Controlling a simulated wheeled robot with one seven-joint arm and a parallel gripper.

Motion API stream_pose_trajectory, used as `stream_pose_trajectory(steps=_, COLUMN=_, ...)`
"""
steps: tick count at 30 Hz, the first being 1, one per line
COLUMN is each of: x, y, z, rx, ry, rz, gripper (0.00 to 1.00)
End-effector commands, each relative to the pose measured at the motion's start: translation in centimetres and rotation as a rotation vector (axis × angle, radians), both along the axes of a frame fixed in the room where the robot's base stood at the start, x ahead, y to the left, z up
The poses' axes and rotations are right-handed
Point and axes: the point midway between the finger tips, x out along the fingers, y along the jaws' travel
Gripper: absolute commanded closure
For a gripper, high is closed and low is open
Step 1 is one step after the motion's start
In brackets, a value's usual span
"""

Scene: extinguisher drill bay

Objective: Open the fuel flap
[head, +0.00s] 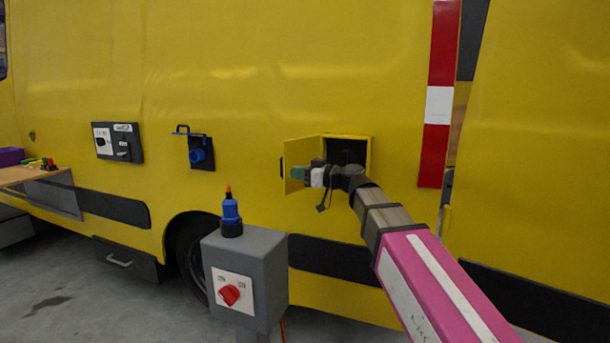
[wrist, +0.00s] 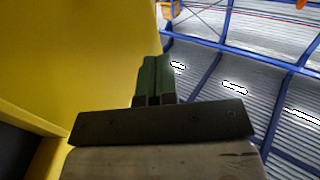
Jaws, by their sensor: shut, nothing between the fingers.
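The yellow fuel flap (head: 296,152) stands open, swung out to the left of its square opening (head: 352,138) in the yellow vehicle side. A dark recess shows inside the opening, partly hidden by my wrist. A small black handle (head: 281,167) shows at the flap's outer left edge. My gripper (head: 298,173) is in front of the flap's inner face, its green fingers pointing left. In the wrist view the fingers (wrist: 155,75) are closed together and empty, beside a large yellow surface. I cannot tell whether they touch the flap.
A grey post box (head: 262,262) with a red knob and a blue-black bottle (head: 231,212) on top stands in front. A blue socket (head: 200,155) and dark switch panel (head: 118,143) are on the vehicle to the left. A wooden table (head: 28,174) is at far left.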

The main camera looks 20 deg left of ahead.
Motion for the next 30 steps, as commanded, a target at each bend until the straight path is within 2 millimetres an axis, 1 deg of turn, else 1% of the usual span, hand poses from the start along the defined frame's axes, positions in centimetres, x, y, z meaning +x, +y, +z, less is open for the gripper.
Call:
stream_pose_trajectory(steps=6, x=0.2, y=0.8, z=0.0, rx=0.000, ry=0.000, rz=0.000, gripper=1.00)
stream_pose_trajectory(steps=20, x=0.2, y=0.8, z=0.0, rx=0.000, ry=0.000, rz=0.000, gripper=1.00)
stream_pose_trajectory(steps=26, x=-0.3, y=0.5, z=0.0, rx=0.000, ry=0.000, rz=0.000, gripper=1.00)
stream_pose_trajectory(steps=30, x=-1.2, y=-0.4, z=-0.1, rx=0.000, ry=0.000, rz=-0.001, gripper=1.00)
